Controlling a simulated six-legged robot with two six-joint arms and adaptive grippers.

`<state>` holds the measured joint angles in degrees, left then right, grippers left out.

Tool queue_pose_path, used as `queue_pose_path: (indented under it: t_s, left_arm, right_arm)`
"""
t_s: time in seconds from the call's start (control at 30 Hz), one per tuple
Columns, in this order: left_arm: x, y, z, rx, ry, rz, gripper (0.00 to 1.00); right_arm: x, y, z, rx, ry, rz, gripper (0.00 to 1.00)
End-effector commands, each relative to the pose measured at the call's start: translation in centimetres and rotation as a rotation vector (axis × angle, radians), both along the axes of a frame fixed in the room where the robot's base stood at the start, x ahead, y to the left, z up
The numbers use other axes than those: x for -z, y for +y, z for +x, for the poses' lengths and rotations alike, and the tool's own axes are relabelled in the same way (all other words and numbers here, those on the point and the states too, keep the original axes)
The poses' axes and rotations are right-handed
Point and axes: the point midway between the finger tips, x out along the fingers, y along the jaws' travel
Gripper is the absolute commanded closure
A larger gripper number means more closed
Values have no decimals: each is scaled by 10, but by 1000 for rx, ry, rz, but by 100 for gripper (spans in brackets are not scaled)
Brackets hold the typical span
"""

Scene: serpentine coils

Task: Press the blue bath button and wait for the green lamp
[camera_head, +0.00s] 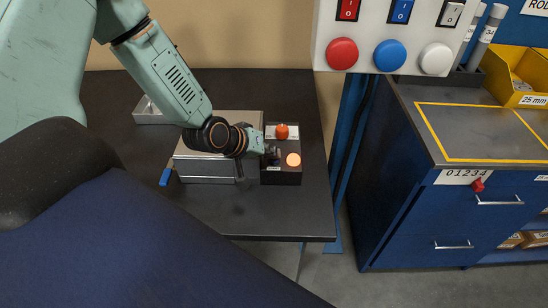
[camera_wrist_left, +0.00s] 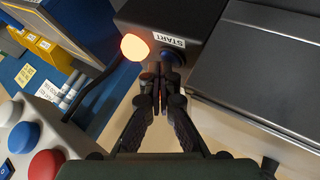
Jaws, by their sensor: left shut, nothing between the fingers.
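A small dark control box (camera_head: 284,178) stands on the dark table beside a grey metal box (camera_head: 206,168). It carries an orange-red button (camera_head: 282,131) at its far end and a lamp (camera_head: 293,160) glowing orange, not green. In the left wrist view the lamp (camera_wrist_left: 134,47) glows too, beside a START label and a blue button (camera_wrist_left: 172,57) partly hidden by my fingers. My left gripper (camera_head: 272,155) is shut and empty, its fingertips (camera_wrist_left: 160,72) at the blue button. I cannot tell whether they touch it. My right gripper is not in view.
A white panel with large red (camera_head: 342,54), blue (camera_head: 389,56) and white (camera_head: 436,59) buttons hangs at upper right. A blue cabinet (camera_head: 395,195) with a yellow-outlined top stands right of the table. A blue-handled tool (camera_head: 166,176) lies left of the metal box.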

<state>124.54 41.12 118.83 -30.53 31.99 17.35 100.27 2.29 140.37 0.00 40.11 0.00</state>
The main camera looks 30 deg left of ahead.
Motion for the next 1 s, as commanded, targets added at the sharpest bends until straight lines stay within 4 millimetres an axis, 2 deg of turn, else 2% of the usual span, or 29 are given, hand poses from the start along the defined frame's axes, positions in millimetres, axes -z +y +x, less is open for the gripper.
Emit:
queue_pose_path:
  t_s: [0.37,0.77,1.0]
  left_arm:
    - [1,0,0,0,1,0,100]
    - [-18,0,0,-1,0,-1,100]
    - [-17,0,0,-1,0,-1,100]
  right_arm:
    - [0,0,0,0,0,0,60]
    - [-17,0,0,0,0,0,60]
    - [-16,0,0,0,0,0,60]
